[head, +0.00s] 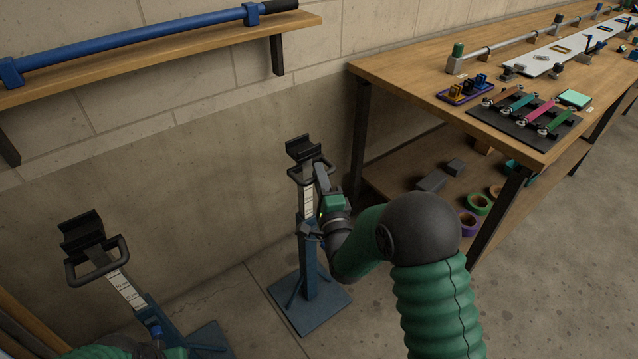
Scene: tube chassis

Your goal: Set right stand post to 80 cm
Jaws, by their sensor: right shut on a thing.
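The right stand (309,262) is a blue post on a square base plate, standing upright near the wall. A pale inner post with a marked scale (308,201) rises from it, topped by a dark V-shaped cradle (302,149) and a loop handle (293,176). The scale marks are too small to read. My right gripper (321,178) is shut on the right side of the handle, its hand partly hiding the post. My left gripper (160,342) shows only in part at the bottom edge, by the left stand's blue collar; its jaws are unclear.
The left stand (128,292), of the same kind, stands at the lower left. A wooden shelf (160,48) with a long blue tube is on the wall above. A workbench (420,75) with parts and a lower shelf stands right of the right stand. Some floor is clear between the stands.

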